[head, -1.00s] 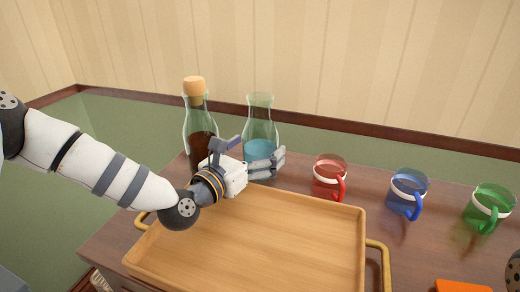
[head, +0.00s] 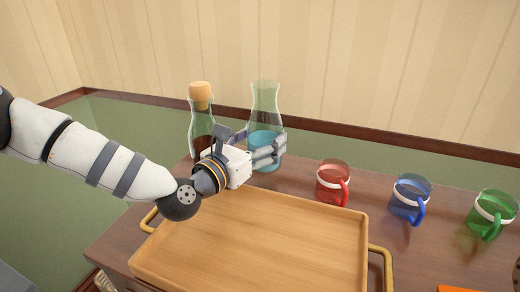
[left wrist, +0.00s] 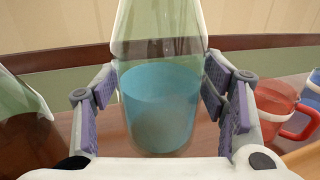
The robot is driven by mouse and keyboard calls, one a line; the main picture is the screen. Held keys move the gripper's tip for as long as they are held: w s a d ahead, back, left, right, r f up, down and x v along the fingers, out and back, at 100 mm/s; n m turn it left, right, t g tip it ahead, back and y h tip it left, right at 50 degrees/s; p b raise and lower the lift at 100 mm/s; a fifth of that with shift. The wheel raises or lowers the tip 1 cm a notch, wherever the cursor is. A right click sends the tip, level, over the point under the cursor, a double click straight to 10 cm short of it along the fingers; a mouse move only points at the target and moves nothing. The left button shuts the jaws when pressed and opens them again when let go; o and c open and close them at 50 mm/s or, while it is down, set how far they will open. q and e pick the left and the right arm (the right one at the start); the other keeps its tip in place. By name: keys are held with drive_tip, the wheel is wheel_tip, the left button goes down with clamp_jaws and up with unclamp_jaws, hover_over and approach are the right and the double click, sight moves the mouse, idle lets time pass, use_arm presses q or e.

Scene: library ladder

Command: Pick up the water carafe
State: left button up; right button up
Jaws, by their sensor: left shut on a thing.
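The water carafe (head: 264,103) is clear glass with blue water in its lower part. In the head view it stands upright behind the tray, to the right of a corked bottle, and appears raised a little off the table. My left gripper (head: 262,147) is shut on its lower body. In the left wrist view the carafe (left wrist: 160,105) is between the two finger pads, its base showing low in the picture. The fingers hide part of it in the head view. My right gripper is not in view.
The corked bottle (head: 201,118) with dark liquid stands close to the left of the gripper. A wooden tray (head: 255,245) with brass handles lies in front. Red (head: 333,181), blue (head: 408,196) and green (head: 491,212) mugs stand to the right. A wall rises behind.

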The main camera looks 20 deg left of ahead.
sight(269, 121)
use_arm(q)
drive_tip(key=s+r, duration=0.1)
drive_tip(key=s+d+r, duration=0.1)
drive_tip(key=r, duration=0.1)
drive_tip(key=s+r, duration=0.1)
drive_tip(key=r, duration=0.1)
drive_tip(key=shift+s+d+r+p, duration=0.15)
drive_tip(key=shift+d+p, duration=0.05)
drive_tip(key=shift+p, duration=0.2)
drive_tip(key=s+d+r+p, duration=0.1)
drive_tip(key=s+d+r, duration=0.2)
drive_tip(key=s, duration=0.6)
drive_tip(key=shift+d+r, duration=0.4)
drive_tip(key=shift+r, duration=0.15)
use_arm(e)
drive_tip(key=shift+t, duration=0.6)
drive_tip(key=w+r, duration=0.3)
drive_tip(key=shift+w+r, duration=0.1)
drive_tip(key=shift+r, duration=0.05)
